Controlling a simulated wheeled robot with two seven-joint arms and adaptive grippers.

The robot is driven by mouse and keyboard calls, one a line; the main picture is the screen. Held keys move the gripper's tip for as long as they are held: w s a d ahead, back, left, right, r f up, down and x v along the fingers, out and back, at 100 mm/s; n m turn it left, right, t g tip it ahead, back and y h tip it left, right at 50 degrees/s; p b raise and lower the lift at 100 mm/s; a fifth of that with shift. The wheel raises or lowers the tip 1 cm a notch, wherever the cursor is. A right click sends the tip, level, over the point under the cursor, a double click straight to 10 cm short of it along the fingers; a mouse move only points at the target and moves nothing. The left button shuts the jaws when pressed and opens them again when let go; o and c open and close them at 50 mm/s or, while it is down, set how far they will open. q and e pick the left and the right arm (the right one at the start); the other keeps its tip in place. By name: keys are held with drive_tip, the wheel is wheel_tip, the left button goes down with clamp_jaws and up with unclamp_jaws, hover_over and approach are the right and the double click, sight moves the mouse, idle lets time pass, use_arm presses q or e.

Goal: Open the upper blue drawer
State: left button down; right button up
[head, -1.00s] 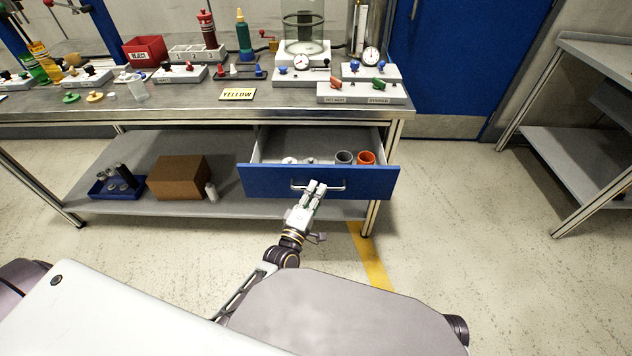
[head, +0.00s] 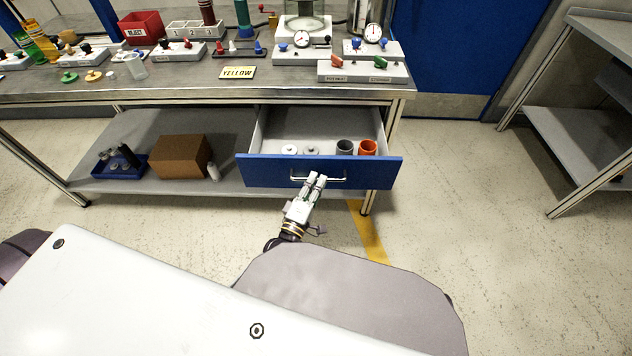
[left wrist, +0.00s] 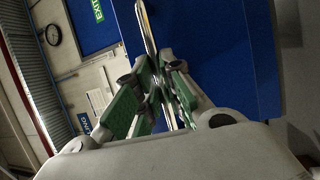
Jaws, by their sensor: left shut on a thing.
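The blue drawer (head: 270,173) under the workbench stands pulled out, its inside showing in the head view. Its silver bar handle (head: 335,179) runs along the front face. My left gripper (head: 316,179) is shut on the handle, near its middle. In the left wrist view the green-padded fingers (left wrist: 160,92) close around the handle bar (left wrist: 146,28), with the blue drawer front (left wrist: 225,50) behind. My right gripper is not in view.
The workbench top (head: 190,88) carries several fixtures, bottles, gauges and a yellow label (head: 237,72). The lower shelf (head: 140,184) holds a brown box (head: 180,156) and a blue tray (head: 113,170). Another grey table (head: 575,140) stands at the right. Floor between the tables is clear.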

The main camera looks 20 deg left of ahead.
use_arm(q)
drive_tip(key=c, duration=1.5)
unclamp_jaws()
drive_tip(key=shift+d+f+v, duration=0.1)
drive_tip(key=shift+v, duration=2)
drive_tip(key=shift+d+f+v, duration=0.15)
drive_tip(key=shift+v, duration=1.95)
drive_tip(key=shift+w, duration=0.15)
drive_tip(key=shift+a+r+x, duration=0.1)
drive_tip(key=shift+x, duration=1.65)
drive_tip(key=shift+a+r+x, duration=0.1)
drive_tip(key=shift+x, duration=1.65)
